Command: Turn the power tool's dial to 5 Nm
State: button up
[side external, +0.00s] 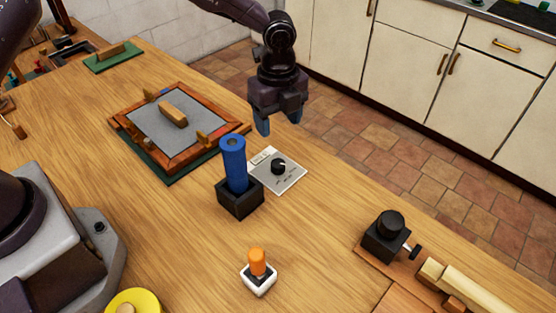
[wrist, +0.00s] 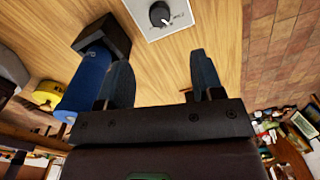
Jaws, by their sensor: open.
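A round black dial (side external: 278,166) sits on a flat light-grey plate (side external: 291,183) lying on the wooden table. The dial also shows at the top of the wrist view (wrist: 160,13), with a pale mark on it. Small markings are printed on the plate, too small to read. No larger tool body shows around the dial. My gripper (side external: 279,122) is open and empty, in the air above and behind the plate. In the wrist view its blue fingers (wrist: 159,62) are spread wide, with the dial beyond their tips and nothing between them.
A blue cylinder (side external: 233,163) stands upright in a black square holder (side external: 240,202), close left of the plate. A framed grey board (side external: 150,125) lies further left. An orange-topped peg (side external: 258,264) and a black knobbed block (side external: 386,238) stand nearer. Bare table lies between them.

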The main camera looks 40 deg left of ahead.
aim_at(278, 163)
notch_tip(278, 163, down, 12)
jog(key=shift+f, duration=0.1)
dwell(0.4)
